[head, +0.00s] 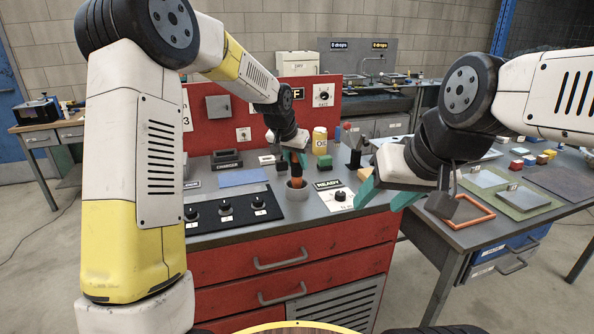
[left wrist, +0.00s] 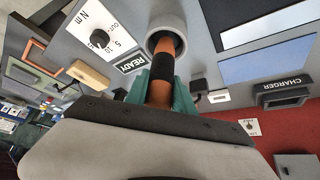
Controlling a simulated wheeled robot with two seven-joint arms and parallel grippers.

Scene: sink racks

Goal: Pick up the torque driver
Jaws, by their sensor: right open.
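The torque driver, with an orange and black handle, stands in a grey round holder (head: 297,190) on the red cabinet's top. In the left wrist view the torque driver (left wrist: 163,72) has its far end inside the holder's ring (left wrist: 166,30). My left gripper (head: 293,160) is above the holder. In the left wrist view its teal fingers (left wrist: 161,95) lie close against both sides of the handle, with no clear gap. The tip inside the holder is hidden. My right gripper (head: 385,193) is open and empty, to the right of the holder, over the cabinet's right edge.
A black panel with several knobs (head: 226,209) lies left of the holder. A READY sign and a dial plate (head: 340,199) lie to its right. An orange frame (head: 468,222) lies on the right table.

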